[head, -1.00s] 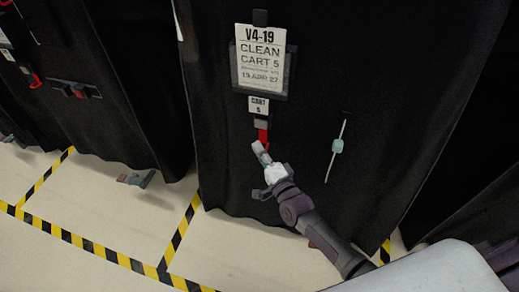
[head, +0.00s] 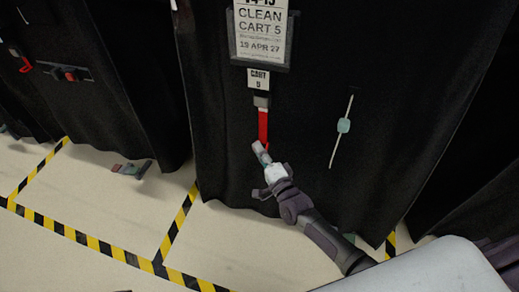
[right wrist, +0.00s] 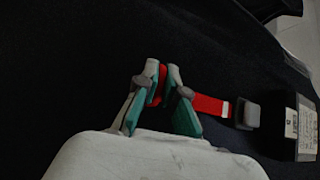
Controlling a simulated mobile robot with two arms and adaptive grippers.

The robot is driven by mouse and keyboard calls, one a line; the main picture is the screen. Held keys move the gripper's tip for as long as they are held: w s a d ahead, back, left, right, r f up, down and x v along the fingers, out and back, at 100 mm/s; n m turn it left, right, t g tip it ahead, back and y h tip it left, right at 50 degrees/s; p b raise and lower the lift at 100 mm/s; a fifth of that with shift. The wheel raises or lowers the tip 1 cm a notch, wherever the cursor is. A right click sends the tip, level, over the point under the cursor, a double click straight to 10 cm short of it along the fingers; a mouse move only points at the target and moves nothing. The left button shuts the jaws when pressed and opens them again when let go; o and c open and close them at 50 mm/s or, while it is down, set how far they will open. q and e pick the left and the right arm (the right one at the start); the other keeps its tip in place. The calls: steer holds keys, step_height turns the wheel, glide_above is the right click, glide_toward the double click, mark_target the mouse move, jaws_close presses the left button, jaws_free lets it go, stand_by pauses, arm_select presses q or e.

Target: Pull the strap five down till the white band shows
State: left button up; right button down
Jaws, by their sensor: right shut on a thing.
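The red strap (head: 263,126) of cart 5 hangs from a grey buckle (head: 261,101) under the small "CART 5" tag (head: 258,79) on the black cover. My right gripper (head: 262,156) is shut on the strap's lower end. In the right wrist view, the gripper's fingers (right wrist: 160,92) pinch the red strap (right wrist: 207,104), which runs right to the buckle (right wrist: 248,114). A thin pale stripe shows on the strap right beside the buckle in that view. In the head view I cannot make out this stripe. My left gripper is not in view.
A pale cord with a teal toggle (head: 343,126) hangs on the cover to the right. The "CLEAN CART 5" sign (head: 260,35) is above. Neighbouring covered carts stand at left and right. Yellow-black tape (head: 100,246) marks the pale floor.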

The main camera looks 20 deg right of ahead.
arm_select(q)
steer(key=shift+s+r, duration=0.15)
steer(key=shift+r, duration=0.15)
arm_select(e)
steer(key=shift+s+f, duration=0.15)
steer(key=shift+f, duration=0.4)
steer(key=c, duration=1.2)
jaws_free()
steer(key=shift+c, duration=0.2)
steer(key=shift+r, duration=0.1)
steer(key=v, duration=1.2)
steer(key=shift+a, duration=0.1)
